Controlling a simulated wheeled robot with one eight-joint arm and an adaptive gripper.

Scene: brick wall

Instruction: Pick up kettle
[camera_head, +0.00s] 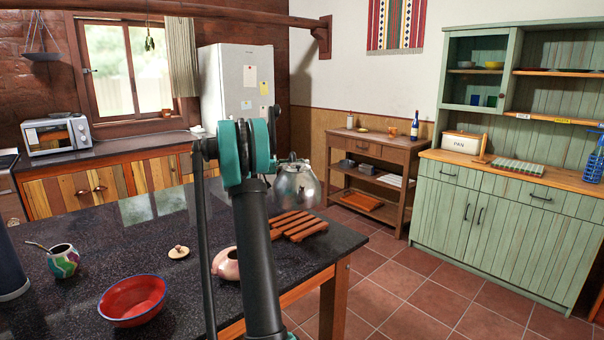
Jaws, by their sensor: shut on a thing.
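The shiny metal kettle (299,187) hangs upright at the far right end of the dark stone-topped table (110,253), just past my arm's teal joint. My gripper (289,162) is shut on the kettle at its top. A slatted wooden trivet (292,226) lies on the table below the kettle in the picture. The kettle's bottom looks apart from the trivet, but the exact gap is hard to tell.
A wooden side table (383,149) and green cupboard (490,215) stand right. Tiled floor between is clear.

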